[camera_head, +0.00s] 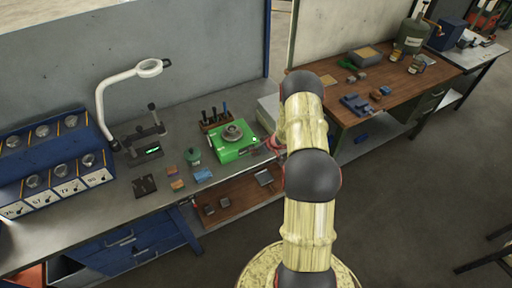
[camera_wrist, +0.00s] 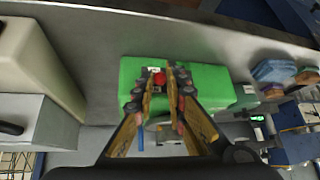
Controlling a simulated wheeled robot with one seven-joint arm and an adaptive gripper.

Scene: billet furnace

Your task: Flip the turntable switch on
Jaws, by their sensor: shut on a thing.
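The turntable is a green box (camera_head: 225,147) with a round grey plate (camera_head: 232,133) on top, on the grey workbench. Its green body (camera_wrist: 208,78) also fills the middle of the wrist view. A red switch (camera_wrist: 160,79) shows on the side of the box facing the wrist camera. My gripper (camera_wrist: 159,76) is at that side, its fingers closed in on either side of the red switch, shut on it. In the head view my arm hides most of the gripper, and the switch cannot be made out.
A rack of dark-handled tools (camera_head: 214,118) stands behind the turntable. Small coloured blocks (camera_head: 178,184) and a light blue item (camera_head: 202,174) lie to its left. A white magnifier lamp (camera_head: 104,103) stands farther left. A pale box (camera_head: 268,108) stands right of the turntable.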

